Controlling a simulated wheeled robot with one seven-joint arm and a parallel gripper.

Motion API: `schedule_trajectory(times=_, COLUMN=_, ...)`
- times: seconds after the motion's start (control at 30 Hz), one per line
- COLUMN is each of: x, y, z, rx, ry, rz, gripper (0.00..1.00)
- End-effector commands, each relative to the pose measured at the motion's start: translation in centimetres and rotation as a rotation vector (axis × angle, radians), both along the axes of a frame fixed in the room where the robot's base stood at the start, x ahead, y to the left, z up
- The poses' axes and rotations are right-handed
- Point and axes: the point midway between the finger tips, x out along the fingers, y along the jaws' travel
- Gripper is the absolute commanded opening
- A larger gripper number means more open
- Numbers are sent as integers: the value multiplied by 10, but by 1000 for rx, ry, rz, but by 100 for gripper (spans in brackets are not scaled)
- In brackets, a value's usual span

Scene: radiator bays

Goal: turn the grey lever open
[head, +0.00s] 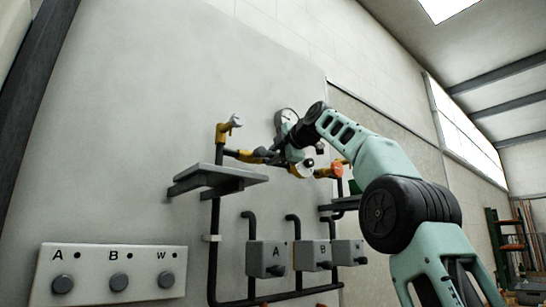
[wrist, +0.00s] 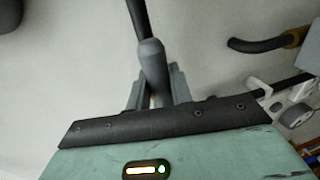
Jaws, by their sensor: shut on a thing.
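In the wrist view, a grey lever (wrist: 151,58) with a rounded end stands between the two fingers of my gripper (wrist: 157,78). The fingers are shut on it, one on each side. A dark pipe (wrist: 137,16) runs up behind it. In the head view, my gripper (head: 285,154) is at the pipework on the wall, and its fingertips and the held lever are hard to make out there. A separate yellow valve (head: 223,130) with a pale grey handle (head: 236,121) stands further left, apart from my gripper.
A grey shelf (head: 217,179) juts from the wall below left of my gripper. An orange knob (head: 337,169) and a round gauge (head: 287,116) are close by. Grey boxes (head: 267,258) and a white panel with knobs (head: 112,272) sit lower. The upper wall is clear.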

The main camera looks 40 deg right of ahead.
Motion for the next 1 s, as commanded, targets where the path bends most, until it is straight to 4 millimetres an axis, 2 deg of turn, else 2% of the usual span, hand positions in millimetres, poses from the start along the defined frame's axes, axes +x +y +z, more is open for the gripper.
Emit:
schedule_trajectory(times=0.27, x=0, y=0, z=1, rx=-4, ry=-1, rz=0, gripper=0)
schedule_trajectory(times=0.3, x=0, y=0, z=1, rx=-4, ry=-2, rz=0, gripper=30)
schedule_trajectory(times=0.33, x=0, y=0, z=1, rx=-4, ry=-2, rz=1, gripper=38)
schedule_trajectory(times=0.37, x=0, y=0, z=1, rx=-4, ry=-2, rz=1, gripper=41)
schedule_trajectory(times=0.73, x=-7, y=-1, z=1, rx=-2, ry=-3, rz=-2, gripper=41)
schedule_trajectory(times=0.87, x=-25, y=-2, z=3, rx=-4, ry=-4, rz=-3, gripper=41)
schedule_trajectory(times=1.0, x=-56, y=-3, z=9, rx=-5, ry=-5, rz=-5, gripper=41)
